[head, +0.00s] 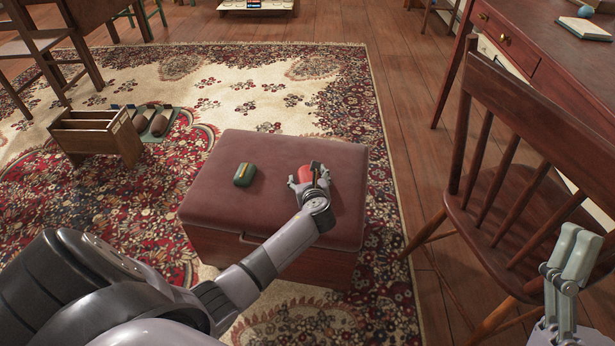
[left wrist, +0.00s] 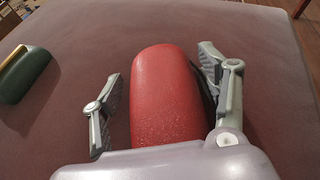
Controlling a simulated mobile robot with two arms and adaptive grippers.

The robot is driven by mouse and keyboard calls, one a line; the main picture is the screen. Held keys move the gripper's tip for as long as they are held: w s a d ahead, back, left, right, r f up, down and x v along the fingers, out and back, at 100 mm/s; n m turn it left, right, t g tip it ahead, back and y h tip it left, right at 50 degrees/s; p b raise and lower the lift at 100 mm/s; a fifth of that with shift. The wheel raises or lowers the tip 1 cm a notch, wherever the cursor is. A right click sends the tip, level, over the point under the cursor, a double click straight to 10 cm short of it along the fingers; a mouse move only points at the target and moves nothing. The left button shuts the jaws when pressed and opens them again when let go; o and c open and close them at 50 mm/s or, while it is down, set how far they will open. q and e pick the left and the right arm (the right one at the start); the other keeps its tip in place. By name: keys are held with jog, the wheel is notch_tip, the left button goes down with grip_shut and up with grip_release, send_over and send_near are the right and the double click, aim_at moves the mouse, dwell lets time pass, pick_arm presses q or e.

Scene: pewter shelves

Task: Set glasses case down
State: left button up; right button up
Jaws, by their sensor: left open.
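A red glasses case (left wrist: 165,95) lies on the padded top of the reddish-brown ottoman (head: 290,150). In the head view the red case (head: 305,174) is partly covered by my left gripper (head: 308,180). In the left wrist view my left gripper (left wrist: 160,95) is open, with one finger on each side of the case. A gap shows at the left finger; the right finger is close to the case or its dark edge. A green case with a tan stripe (head: 244,174) lies to the left on the ottoman, and shows in the wrist view (left wrist: 22,75). My right gripper (head: 565,258) is at the lower right, away from the ottoman.
A wooden divided rack (head: 127,143) stands on the patterned rug (head: 130,210), with several cases (head: 150,122) on a mat behind it. A wooden chair (head: 510,190) and desk (head: 560,75) stand to the right. The ottoman top is clear around both cases.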

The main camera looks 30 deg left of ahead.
pick_arm(q)
jog(key=shift+d+f, duration=0.15)
jog(key=shift+d, duration=0.05)
